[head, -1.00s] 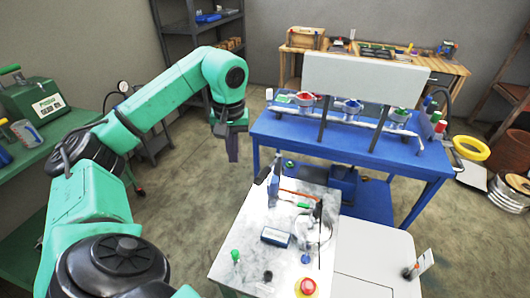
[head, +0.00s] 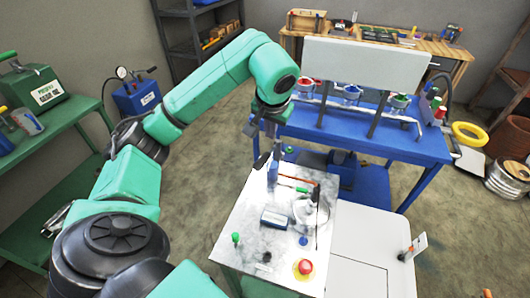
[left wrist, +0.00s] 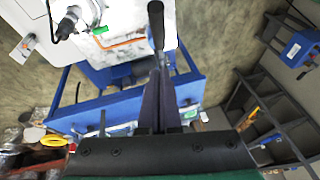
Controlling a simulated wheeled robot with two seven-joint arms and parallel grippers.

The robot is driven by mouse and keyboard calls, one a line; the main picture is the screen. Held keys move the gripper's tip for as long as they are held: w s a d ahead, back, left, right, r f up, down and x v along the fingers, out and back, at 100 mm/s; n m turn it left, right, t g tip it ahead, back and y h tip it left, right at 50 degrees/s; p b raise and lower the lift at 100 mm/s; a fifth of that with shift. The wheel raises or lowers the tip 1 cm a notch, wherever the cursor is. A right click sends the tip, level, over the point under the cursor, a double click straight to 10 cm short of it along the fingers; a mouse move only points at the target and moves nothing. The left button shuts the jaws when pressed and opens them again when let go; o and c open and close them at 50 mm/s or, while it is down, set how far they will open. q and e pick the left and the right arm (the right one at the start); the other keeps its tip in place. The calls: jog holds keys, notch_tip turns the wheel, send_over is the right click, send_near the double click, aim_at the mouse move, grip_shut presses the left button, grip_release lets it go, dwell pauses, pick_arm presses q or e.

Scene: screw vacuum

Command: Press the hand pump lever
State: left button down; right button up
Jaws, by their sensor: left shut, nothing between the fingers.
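The hand pump lever (head: 262,161) has a black handle and stands at the back left corner of the grey-white panel (head: 247,212). In the left wrist view its black handle (left wrist: 156,24) shows right beyond my fingertips. My left gripper (head: 273,152) is shut and empty, pointing down just above and beside the handle. In the left wrist view its fingers (left wrist: 157,82) lie together. I cannot tell whether they touch the handle. My right gripper is not in view.
A red button (head: 305,267), a green knob (head: 235,237) and a small gauge box (head: 274,219) sit on the panel. A blue table (head: 420,146) with a white board (head: 365,65) stands behind. A green bench (head: 55,150) is at the left.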

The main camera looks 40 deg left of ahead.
aim_at(265, 156)
pick_arm(q)
jog(key=f, duration=0.2)
jog(key=a+f+p, duration=0.1)
jog(key=f, duration=0.1)
jog(key=f+p, duration=0.1)
jog(key=f, duration=0.2)
jog(key=shift+s+a, duration=0.2)
jog(key=shift+s, duration=0.15)
jog(key=shift+f, duration=0.15)
jog(key=shift+w, duration=0.1)
